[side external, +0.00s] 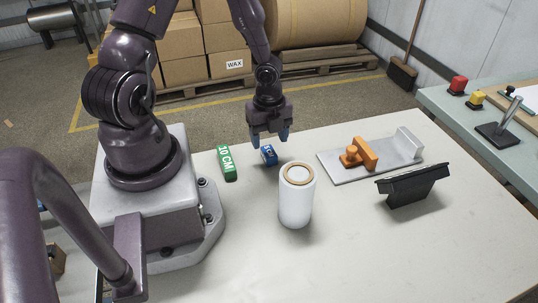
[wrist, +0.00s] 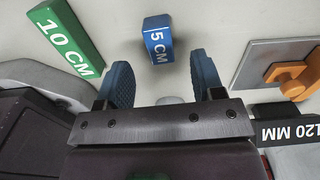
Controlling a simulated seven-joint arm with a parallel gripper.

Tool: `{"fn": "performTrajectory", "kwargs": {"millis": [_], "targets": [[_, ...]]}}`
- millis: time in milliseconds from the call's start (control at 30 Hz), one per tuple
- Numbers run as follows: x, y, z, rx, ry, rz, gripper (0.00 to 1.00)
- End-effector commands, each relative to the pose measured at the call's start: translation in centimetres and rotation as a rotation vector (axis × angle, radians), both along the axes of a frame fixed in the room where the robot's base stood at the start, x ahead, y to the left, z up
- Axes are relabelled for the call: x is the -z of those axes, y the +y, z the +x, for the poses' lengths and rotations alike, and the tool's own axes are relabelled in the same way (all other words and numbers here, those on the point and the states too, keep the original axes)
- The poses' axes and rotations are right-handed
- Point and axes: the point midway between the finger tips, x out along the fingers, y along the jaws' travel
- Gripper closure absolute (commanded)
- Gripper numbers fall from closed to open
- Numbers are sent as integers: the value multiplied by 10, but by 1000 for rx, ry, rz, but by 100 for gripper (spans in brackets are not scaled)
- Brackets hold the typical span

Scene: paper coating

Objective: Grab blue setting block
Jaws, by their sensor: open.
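The blue setting block (side external: 268,155), marked 5 CM in the wrist view (wrist: 158,40), lies on the pale worktable (side external: 250,265). My gripper (side external: 270,138) is above the table, pointing down close to the block. In the wrist view my gripper (wrist: 162,85) has its two blue fingers spread apart with nothing between them. The block is just beyond the fingertips, roughly in line with the gap. Whether a finger touches the block cannot be told from the side view.
A green block (side external: 227,163) marked 10 CM lies left of the blue block. A white roll (side external: 296,200) stands in front. A grey plate (side external: 385,165) with an orange clamp (side external: 360,154) and a black angled piece (side external: 410,186) are to the right.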

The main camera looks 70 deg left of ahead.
Motion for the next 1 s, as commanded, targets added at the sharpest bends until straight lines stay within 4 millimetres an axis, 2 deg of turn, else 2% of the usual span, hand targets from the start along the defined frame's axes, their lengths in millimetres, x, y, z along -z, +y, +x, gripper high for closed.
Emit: {"fn": "performTrajectory", "kwargs": {"millis": [400,667,700,900,933,1000], "targets": [[49,-2,0,4,2,-1,38],[52,-1,0,0,0,0,38],[52,-1,0,0,0,0,41],[52,-1,0,-1,0,0,87],[52,-1,0,-1,0,0,92],[52,-1,0,-1,0,0,92]]}}
